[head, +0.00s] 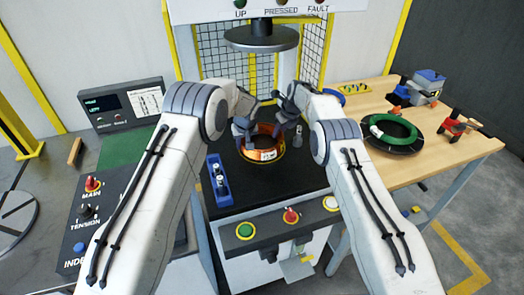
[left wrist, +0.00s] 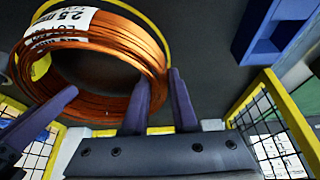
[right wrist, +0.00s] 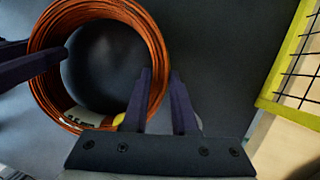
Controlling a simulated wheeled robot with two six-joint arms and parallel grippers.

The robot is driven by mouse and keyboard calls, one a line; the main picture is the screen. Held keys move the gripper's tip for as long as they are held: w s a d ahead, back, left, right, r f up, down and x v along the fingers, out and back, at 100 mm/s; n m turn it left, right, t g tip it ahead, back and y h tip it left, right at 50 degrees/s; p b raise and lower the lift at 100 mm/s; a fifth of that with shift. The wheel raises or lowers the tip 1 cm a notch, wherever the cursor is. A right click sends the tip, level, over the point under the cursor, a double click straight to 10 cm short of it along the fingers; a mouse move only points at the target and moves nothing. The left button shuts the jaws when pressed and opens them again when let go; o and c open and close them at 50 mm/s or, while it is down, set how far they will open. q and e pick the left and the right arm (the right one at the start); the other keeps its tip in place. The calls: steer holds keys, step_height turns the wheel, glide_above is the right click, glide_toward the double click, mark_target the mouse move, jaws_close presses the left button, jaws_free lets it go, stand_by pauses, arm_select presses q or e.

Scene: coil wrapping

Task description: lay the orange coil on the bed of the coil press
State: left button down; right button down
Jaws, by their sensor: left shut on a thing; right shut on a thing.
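The orange coil (head: 250,154) is a wound ring with a white label on its side. It is over the dark bed (head: 287,182) of the coil press, below the round press plate (head: 262,40). My left gripper (head: 243,132) is shut on the coil's left wall; the left wrist view shows the coil (left wrist: 118,62) reaching between the fingers (left wrist: 158,85). My right gripper (head: 284,117) is shut on its far right wall; in the right wrist view the coil (right wrist: 45,60) passes between the fingers (right wrist: 160,85). A yellow ring shows around the coil. I cannot tell whether the coil touches the bed.
A blue holder (head: 219,182) stands on the bed's left side. Push buttons (head: 291,215) line the front panel. Yellow-framed mesh (head: 313,50) closes the back. A control console (head: 100,205) stands left.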

arm_select(q)
steer(key=shift+w+d+f, duration=0.1)
steer(key=shift+f, duration=0.2)
arm_select(e)
steer(key=shift+a+f, duration=0.15)
steer(key=shift+f, duration=0.25)
arm_select(q)
steer(key=c, duration=0.7)
jaws_free()
steer(key=shift+r, duration=0.1)
arm_select(e)
steer(key=c, duration=0.7)
jaws_free()
steer(key=shift+r, duration=0.15)
arm_select(q)
steer(key=shift+r, duration=0.1)
arm_select(e)
steer(key=shift+d+r, duration=0.2)
steer(key=shift+r, duration=0.2)
arm_select(q)
steer(key=v, duration=1.2)
arm_select(e)
steer(key=v, duration=1.1)
steer(key=shift+s, duration=0.2)
steer(key=shift+d, duration=0.1)
